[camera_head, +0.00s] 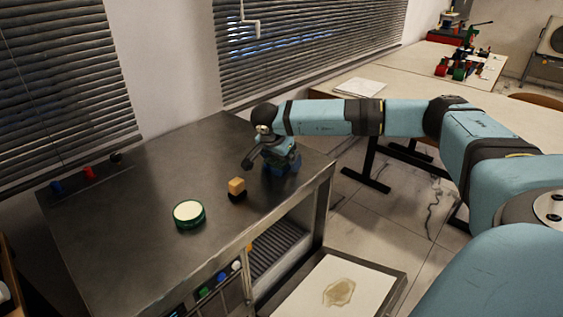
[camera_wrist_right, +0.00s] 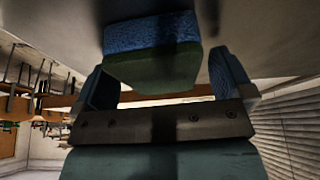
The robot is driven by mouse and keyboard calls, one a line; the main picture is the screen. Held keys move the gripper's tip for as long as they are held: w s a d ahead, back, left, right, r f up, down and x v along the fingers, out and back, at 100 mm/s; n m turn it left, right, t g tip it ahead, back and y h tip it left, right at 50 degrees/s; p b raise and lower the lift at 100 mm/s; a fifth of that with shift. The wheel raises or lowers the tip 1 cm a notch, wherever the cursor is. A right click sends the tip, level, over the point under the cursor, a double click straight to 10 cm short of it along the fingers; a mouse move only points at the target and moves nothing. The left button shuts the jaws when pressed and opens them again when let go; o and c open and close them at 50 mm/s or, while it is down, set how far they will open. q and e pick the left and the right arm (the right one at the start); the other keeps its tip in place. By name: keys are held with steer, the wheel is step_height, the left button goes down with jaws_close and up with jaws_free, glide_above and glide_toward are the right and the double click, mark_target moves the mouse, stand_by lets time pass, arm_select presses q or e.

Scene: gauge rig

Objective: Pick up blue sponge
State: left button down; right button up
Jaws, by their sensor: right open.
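The blue sponge (camera_wrist_right: 150,35) shows in the right wrist view as a block with a blue layer and a dark green layer. My right gripper (camera_wrist_right: 162,66) is open, with one finger on each side of the sponge. A gap shows between the sponge and the right-hand finger; whether the left-hand finger touches it I cannot tell. In the head view my right gripper (camera_head: 281,160) points down at the right back part of the metal counter (camera_head: 130,235), and it mostly hides the sponge. My left gripper is not in view.
A round green tin with a pale top (camera_head: 188,213) is nearer the front. A framed sheet with a brown stain (camera_head: 310,290) lies lower, in front. The counter's left part is mostly clear.

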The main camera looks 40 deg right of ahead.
steer(key=shift+f, duration=0.15)
steer(key=shift+c, duration=0.2)
steer(key=c, duration=1)
steer(key=shift+o, duration=0.2)
step_height(320, 180, up, 20)
steer(key=p, duration=0.3)
steer(key=shift+r, duration=0.25)
